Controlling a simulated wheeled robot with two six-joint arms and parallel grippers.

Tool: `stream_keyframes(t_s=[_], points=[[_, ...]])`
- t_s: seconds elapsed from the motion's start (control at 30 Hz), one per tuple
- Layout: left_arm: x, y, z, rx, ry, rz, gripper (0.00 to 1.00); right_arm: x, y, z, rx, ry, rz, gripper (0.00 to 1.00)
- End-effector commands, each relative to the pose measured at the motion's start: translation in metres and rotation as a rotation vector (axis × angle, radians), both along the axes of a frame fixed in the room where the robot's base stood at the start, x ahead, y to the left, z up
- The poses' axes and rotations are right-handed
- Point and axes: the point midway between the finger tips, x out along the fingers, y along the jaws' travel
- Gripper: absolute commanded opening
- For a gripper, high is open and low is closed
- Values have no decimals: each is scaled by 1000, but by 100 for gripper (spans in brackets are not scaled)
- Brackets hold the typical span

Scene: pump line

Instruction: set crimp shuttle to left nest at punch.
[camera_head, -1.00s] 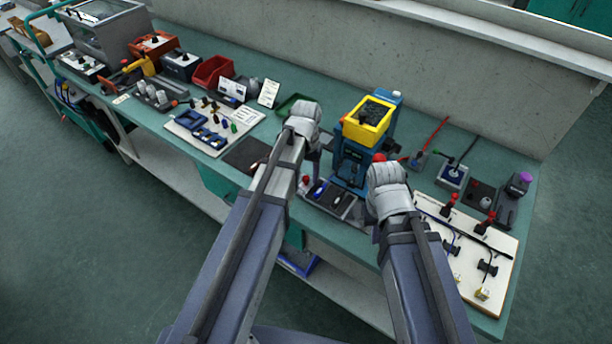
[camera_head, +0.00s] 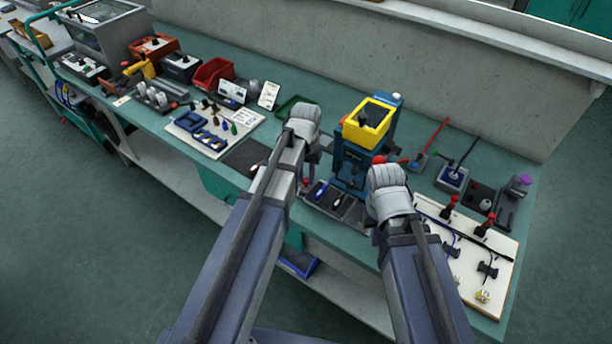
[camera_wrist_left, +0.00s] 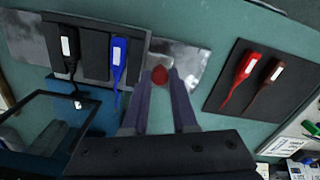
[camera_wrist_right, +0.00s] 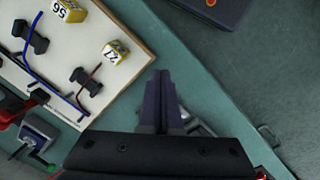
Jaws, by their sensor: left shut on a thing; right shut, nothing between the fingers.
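The crimp shuttle appears to be the dark two-slot carriage (camera_wrist_left: 95,85) at the foot of the blue punch (camera_head: 350,165). It holds a black-handled piece (camera_wrist_left: 68,42) and a blue-handled piece (camera_wrist_left: 118,62) side by side, on a pale metal plate. My left gripper (camera_wrist_left: 163,80) is shut on the red knob (camera_wrist_left: 160,73) beside the blue piece. The knob also shows in the head view (camera_head: 306,182). The slot floors are mostly hidden under the pieces. My right gripper (camera_wrist_right: 165,85) is shut and empty, above the bench's front edge beside the white board (camera_wrist_right: 110,85).
A yellow bin (camera_head: 367,120) tops the punch. The white board (camera_head: 500,262) holds clamps and cables at right. Bare bench lies behind the punch.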

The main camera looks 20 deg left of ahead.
Motion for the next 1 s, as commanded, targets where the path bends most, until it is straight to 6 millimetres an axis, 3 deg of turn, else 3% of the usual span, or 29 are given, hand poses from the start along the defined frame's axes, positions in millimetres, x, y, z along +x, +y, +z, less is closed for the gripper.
stream_keyframes(t_s=[0.7, 1.0], points=[[-1, -2, 0, 0, 0, -1, 0, 0, 0, 0, 0, 0, 0, 0], [-20, -52, 0, 0, 0, -4, 0, 0, 0, 0, 0, 0, 0, 0]])
